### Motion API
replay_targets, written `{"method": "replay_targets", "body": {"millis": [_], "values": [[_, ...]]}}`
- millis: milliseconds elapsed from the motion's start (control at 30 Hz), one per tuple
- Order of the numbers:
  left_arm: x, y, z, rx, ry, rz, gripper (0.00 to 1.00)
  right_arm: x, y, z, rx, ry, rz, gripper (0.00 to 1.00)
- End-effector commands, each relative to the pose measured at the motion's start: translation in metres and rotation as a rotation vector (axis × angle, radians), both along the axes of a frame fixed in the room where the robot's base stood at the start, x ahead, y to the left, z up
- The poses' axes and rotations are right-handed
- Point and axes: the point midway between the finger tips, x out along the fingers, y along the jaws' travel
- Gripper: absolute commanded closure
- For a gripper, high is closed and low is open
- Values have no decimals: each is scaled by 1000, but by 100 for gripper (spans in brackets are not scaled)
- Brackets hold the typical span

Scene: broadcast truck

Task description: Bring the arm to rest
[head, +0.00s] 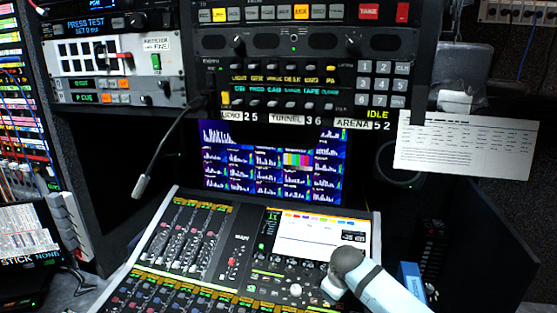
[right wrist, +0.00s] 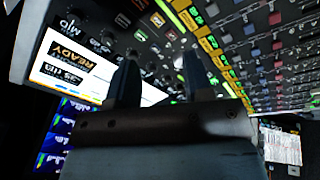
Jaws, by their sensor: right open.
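My right arm (head: 385,290) comes in from the lower right in the head view, its dark rounded joint (head: 350,264) above the right part of the mixing console (head: 240,225). Its fingers cannot be made out there. In the right wrist view my right gripper (right wrist: 160,78) shows two dark fingers spread apart with nothing between them. They point toward the console's face, which holds rows of lit buttons and knobs (right wrist: 210,45). Whether the fingertips touch the console cannot be told. My left gripper is not in view.
The console's white screen (head: 318,236) lies left of the arm. A small blue object (head: 410,274) stands close to the arm on the right. A rack panel (head: 300,70) and paper sheet (head: 463,145) hang behind.

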Motion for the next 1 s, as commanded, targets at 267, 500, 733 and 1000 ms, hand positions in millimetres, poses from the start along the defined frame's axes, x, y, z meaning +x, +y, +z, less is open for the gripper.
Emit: {"method": "replay_targets", "body": {"millis": [267,500,733,1000], "values": [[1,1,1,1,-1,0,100,-133,22,-43,169,34,-72,54],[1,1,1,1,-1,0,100,-241,-2,-47,257,48,-227,54],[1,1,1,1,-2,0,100,-321,-41,-33,270,47,-383,54],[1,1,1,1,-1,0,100,-380,-73,-16,246,47,-503,54]]}}
